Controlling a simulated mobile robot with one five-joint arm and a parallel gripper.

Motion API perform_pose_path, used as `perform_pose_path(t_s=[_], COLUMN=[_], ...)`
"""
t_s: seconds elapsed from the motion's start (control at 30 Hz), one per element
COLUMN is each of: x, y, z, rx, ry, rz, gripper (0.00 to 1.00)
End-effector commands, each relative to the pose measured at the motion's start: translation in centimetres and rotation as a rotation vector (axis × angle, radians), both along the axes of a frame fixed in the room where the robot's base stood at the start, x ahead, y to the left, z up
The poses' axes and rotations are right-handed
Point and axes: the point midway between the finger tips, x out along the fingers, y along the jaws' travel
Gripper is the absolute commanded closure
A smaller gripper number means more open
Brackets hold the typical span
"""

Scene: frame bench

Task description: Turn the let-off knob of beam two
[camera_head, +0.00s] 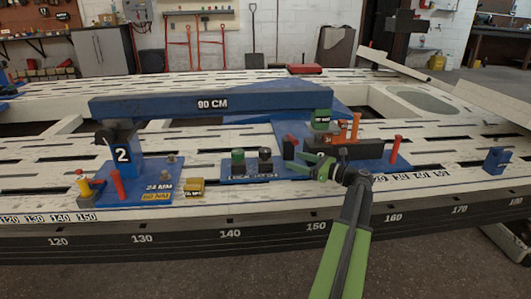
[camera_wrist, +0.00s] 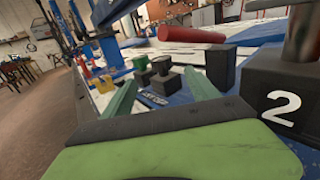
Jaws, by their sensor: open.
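A long blue beam marked 90 CM (camera_head: 212,104) spans the bench, with a blue post marked 2 (camera_head: 122,154) under its left end. Below the beam, a green-topped knob (camera_head: 238,157) and a black-topped knob (camera_head: 265,158) stand side by side on a blue plate. My gripper (camera_head: 312,168) is open to the right of them. In the wrist view my gripper (camera_wrist: 160,78) points toward the black knob (camera_wrist: 166,74), with the green knob (camera_wrist: 139,63) just beyond to the left. I see clear space before the knobs.
In the wrist view a dark block marked 2 (camera_wrist: 280,100) stands close on the right, and a red cylinder (camera_wrist: 191,35) lies across behind the knobs. Red pegs (camera_head: 395,149) and a blue block (camera_head: 496,160) stand further right. A yellow block (camera_head: 190,187) sits front left.

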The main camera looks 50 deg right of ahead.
Motion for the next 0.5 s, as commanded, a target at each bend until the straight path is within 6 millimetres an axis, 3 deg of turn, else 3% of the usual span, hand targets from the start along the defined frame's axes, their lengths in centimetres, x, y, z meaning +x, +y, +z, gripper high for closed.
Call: perform_pose_path(t_s=[0.5], x=[12.0], y=[2.2], z=[0.0], rx=[-0.002], ry=[0.002], rz=[-0.003], gripper=[0.31])
